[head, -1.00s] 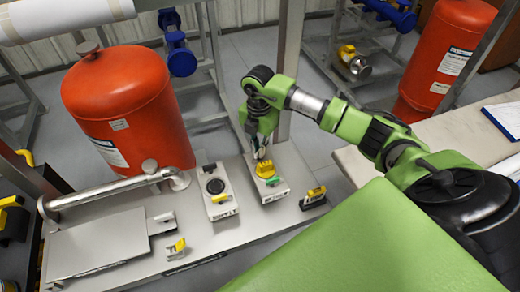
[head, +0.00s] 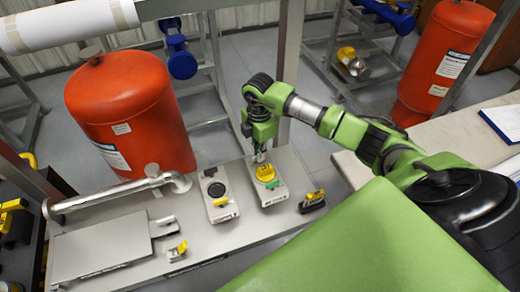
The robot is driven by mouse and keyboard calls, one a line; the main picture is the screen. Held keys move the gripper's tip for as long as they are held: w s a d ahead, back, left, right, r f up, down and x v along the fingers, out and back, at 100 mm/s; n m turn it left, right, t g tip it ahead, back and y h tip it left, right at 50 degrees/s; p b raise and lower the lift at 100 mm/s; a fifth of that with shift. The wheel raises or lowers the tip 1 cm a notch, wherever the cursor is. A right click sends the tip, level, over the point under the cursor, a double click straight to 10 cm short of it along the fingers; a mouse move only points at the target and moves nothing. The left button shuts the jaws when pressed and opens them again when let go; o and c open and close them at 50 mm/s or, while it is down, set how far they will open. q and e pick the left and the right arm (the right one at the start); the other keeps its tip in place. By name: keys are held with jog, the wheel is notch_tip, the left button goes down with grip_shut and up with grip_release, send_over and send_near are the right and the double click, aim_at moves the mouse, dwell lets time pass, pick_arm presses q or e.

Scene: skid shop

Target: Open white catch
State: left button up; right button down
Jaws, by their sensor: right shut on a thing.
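My right gripper (head: 260,156) points down over the white box (head: 283,192) at the right of the bench. Its fingers are shut at the far edge of the box's round yellow knob (head: 267,174); the exact contact is too small to make out. Left of it is a second white box (head: 214,206) with a black round part and a yellow tab. A small white catch with a yellow part (head: 177,251) sits near the bench's front edge, away from the gripper. Which part is the task's white catch I cannot tell for sure. My left gripper is not in view.
A black block with a yellow top (head: 313,201) stands right of the boxes. A metal pipe (head: 110,192) and a flat grey plate (head: 100,250) occupy the bench's left. A red tank (head: 130,110) stands behind. A green surface (head: 370,240) fills the front right.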

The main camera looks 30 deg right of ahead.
jog(key=shift+m, duration=0.9)
jog(key=shift+p, duration=0.35)
jog(key=shift+m, duration=0.3)
jog(key=c, duration=2.2)
grip_release()
